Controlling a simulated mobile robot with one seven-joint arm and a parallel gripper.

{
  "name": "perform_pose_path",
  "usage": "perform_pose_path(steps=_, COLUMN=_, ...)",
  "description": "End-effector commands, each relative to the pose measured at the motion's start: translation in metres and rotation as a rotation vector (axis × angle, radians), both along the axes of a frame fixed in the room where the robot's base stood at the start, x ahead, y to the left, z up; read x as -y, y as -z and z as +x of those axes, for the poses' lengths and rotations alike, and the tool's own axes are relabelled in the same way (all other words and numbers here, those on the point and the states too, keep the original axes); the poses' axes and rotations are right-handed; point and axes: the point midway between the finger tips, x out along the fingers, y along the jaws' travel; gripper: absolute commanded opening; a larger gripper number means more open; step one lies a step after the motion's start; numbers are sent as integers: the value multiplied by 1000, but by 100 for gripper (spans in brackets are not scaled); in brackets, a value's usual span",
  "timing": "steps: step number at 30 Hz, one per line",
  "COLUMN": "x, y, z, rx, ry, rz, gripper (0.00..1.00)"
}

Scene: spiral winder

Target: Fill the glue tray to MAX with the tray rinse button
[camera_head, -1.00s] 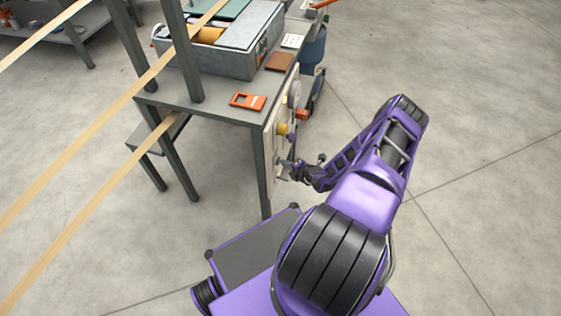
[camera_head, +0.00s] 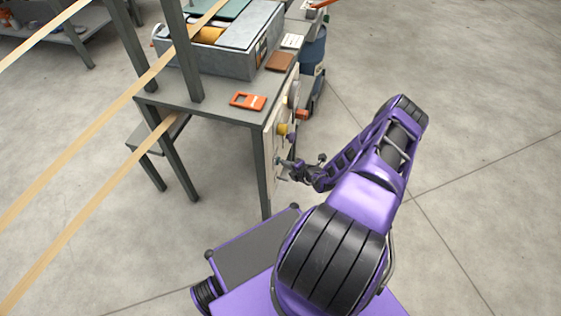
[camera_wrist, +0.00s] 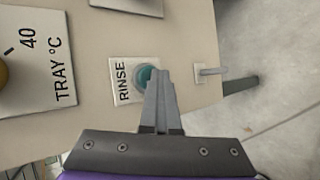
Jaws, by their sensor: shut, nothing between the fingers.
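In the wrist view, the round teal rinse button (camera_wrist: 146,76) sits on a white plate labelled RINSE (camera_wrist: 121,88) on the beige control panel (camera_wrist: 100,128). My gripper (camera_wrist: 156,72) is shut with nothing between its fingers. Its tips overlap the right part of the button; whether they touch it I cannot tell. In the head view my gripper (camera_head: 284,162) is at the side panel (camera_head: 272,148) under the table. The grey tray (camera_head: 222,62) stands on the table with a yellow-orange roller in it. Its glue level and any MAX mark cannot be made out.
A TRAY °C plate (camera_wrist: 52,62) with a yellow knob lies left of the button in the wrist view. A small lever (camera_wrist: 210,72) sticks out on the right. An orange object (camera_head: 248,102) lies on the table. Wooden strips cross the left side. Floor at right is clear.

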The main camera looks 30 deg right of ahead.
Motion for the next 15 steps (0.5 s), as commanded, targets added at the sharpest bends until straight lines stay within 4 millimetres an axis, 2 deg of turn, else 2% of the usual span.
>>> perform_pose_path(steps=15, x=11, y=0, z=-12, rx=1, ry=0, rz=0, gripper=0)
